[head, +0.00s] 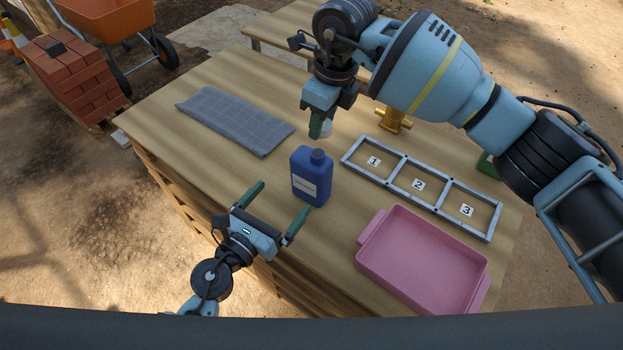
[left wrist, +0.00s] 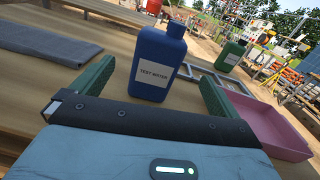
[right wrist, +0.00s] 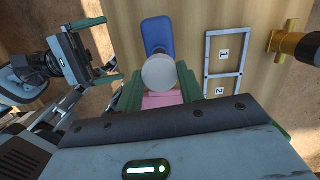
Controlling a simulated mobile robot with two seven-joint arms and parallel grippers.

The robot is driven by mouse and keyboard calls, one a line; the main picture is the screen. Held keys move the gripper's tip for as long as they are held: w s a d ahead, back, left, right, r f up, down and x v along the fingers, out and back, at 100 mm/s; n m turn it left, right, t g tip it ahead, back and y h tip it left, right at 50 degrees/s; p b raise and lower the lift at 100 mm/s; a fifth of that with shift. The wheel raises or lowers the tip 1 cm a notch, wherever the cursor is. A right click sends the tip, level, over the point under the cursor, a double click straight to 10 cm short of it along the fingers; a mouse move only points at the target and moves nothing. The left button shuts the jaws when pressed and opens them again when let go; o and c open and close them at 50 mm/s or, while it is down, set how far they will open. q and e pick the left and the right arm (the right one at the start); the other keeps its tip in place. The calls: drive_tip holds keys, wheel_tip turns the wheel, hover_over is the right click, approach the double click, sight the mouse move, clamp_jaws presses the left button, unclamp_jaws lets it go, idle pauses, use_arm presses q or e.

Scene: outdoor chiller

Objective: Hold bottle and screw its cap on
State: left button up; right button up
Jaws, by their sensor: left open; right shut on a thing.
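The blue bottle (head: 311,177) stands upright on the wooden table with its open neck up. In the left wrist view the bottle (left wrist: 159,65) shows a white "TEST WATER" label. My left gripper (head: 283,198) is open and empty, low in front of the bottle. Its fingers point toward the bottle, one to each side, without closing on it. My right gripper (head: 320,122) is shut on a white cap (head: 327,129), above and apart from the bottle neck. In the right wrist view the cap (right wrist: 159,72) hides part of the bottle (right wrist: 158,36).
A grey cloth (head: 235,120) lies behind the bottle to the left. A numbered frame (head: 391,178) and a pink tray (head: 372,240) lie to the right. A brass-coloured fitting (head: 393,120) stands behind the frame. A green bottle (left wrist: 230,57) stands farther back.

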drive_tip(key=shift+a+r+m, duration=0.15)
drive_tip(key=shift+a+m, duration=0.1)
drive_tip(key=shift+m, duration=0.15)
use_arm(q)
drive_tip(key=shift+w+d+r+m, duration=0.2)
drive_tip(key=shift+r+m, duration=0.05)
drive_tip(key=shift+m, duration=0.35)
drive_tip(key=shift+w, duration=0.1)
drive_tip(key=x, duration=1.1)
drive_tip(key=shift+w+d, duration=0.3)
drive_tip(key=shift+c, duration=0.4)
drive_tip(key=c, duration=1.2)
use_arm(e)
hover_over(317, 153)
drive_tip(key=shift+s+d+f, duration=0.1)
drive_tip(key=shift+d+f, duration=0.05)
drive_tip(key=shift+f, duration=1.15)
drive_tip(key=shift+s+d+f, duration=0.1)
drive_tip(key=shift+f, duration=1.15)
drive_tip(key=shift+f, duration=0.9)
